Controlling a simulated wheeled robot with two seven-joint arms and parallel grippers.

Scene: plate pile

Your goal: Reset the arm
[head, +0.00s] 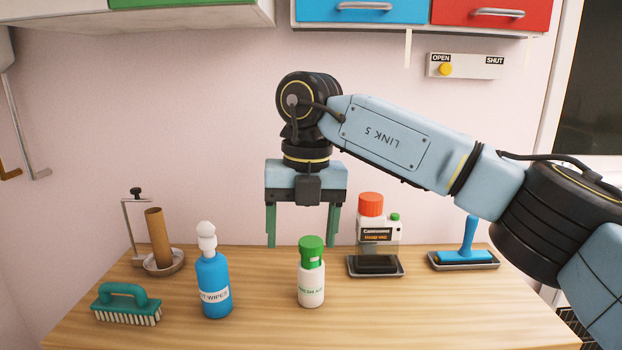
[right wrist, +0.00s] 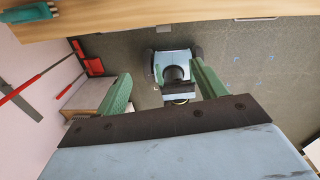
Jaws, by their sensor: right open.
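My right gripper (head: 303,240) hangs pointing down above the wooden table, its two green fingers spread wide with nothing between them. Its arm comes in from the right side of the head view, and the link marked "LINK 5" slopes down to the right. The fingertips appear above the table behind the green-capped white bottle (head: 311,285), and I see no contact. In the right wrist view, both fingers (right wrist: 158,82) are apart and empty. My left gripper is not in the head view.
Cabinets (head: 190,20) hang above. The front right tabletop is clear.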

